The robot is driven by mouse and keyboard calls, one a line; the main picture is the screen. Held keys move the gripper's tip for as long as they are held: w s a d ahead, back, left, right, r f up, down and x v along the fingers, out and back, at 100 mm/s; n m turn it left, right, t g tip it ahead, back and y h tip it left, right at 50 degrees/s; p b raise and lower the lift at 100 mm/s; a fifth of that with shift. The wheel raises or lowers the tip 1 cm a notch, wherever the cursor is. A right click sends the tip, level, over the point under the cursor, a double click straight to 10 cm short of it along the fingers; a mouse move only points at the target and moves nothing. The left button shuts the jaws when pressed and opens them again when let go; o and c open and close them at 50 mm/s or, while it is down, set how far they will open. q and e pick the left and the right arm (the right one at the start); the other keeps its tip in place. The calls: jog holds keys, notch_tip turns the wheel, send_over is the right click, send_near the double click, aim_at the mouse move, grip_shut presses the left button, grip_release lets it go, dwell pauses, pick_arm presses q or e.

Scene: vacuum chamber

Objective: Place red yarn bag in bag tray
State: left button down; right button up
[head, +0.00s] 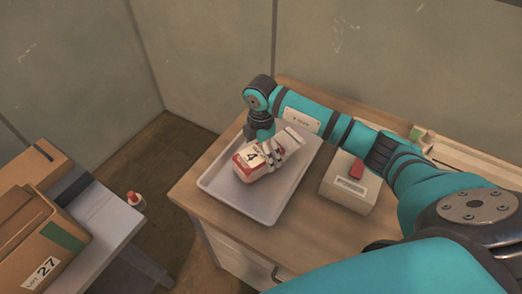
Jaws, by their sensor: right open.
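A red and white bag with a "4" label (248,161) lies in a white tray (262,208) on the wooden table. It rests toward the tray's back half. My right gripper (283,152) is over the tray at the bag's right side, with its fingers close to or touching it. The gripper is open; its fingers and wrist hide part of the bag. My left gripper is not in view.
A pale machine with a red block on top (347,184) stands right of the tray. Cardboard boxes (38,235) sit on a grey table (112,221) at left. A small bottle with a red cap (136,200) is beyond that table. The floor between the tables is clear.

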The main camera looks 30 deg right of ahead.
notch_tip(320, 180, up, 12)
jog(key=b, duration=0.2)
jog(key=shift+b, duration=0.4)
